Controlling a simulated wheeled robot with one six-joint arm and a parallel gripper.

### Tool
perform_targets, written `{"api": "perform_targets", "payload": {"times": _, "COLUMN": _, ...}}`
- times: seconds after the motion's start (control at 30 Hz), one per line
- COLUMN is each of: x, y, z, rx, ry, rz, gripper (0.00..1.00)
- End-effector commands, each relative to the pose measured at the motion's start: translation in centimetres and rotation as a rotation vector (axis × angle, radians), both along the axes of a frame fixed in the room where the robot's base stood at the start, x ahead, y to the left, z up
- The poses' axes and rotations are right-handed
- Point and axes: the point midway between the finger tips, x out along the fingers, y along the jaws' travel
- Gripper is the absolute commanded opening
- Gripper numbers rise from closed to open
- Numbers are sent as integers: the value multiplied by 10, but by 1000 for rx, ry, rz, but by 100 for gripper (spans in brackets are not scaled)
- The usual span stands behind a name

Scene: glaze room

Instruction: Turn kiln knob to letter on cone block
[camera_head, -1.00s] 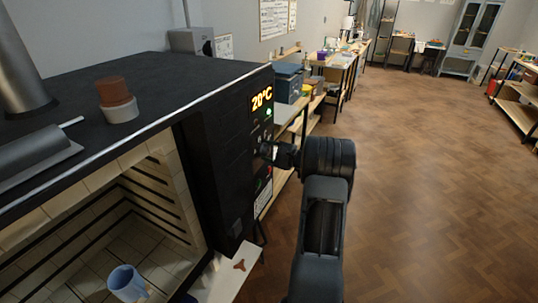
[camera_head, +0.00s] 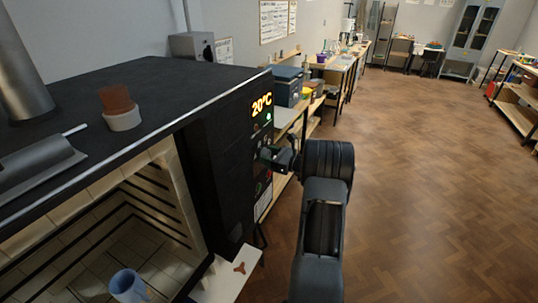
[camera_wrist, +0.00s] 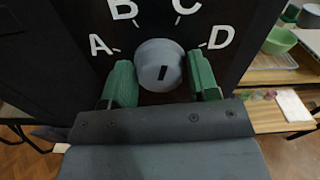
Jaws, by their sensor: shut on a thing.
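The kiln (camera_head: 215,165) stands at the left, with its dark control panel facing right. The grey round knob (camera_wrist: 158,60) is in the wrist view, with the white letters A, B, C and D in an arc above it. A dark slot mark shows on the knob's face, low and near the middle, tilted slightly. My gripper (camera_wrist: 162,80) has its green fingers on either side of the knob and is shut on it. In the head view my gripper (camera_head: 272,155) is at the panel and partly hides it. I cannot make out a cone block with a readable letter.
A brown block on a pale round base (camera_head: 122,120) stands on the kiln's top. A blue mug (camera_head: 127,287) is inside the open chamber. Benches with boxes (camera_head: 288,88) run behind the panel. The wooden floor at right is clear.

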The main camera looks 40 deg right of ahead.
Motion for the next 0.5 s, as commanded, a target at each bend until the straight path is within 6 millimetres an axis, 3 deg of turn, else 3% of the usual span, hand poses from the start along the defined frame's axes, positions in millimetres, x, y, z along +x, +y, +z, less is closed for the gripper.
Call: {"api": "perform_targets", "payload": {"times": 0.5, "x": 0, "y": 0, "z": 0, "rx": 103, "ry": 54, "rz": 0, "gripper": 31}}
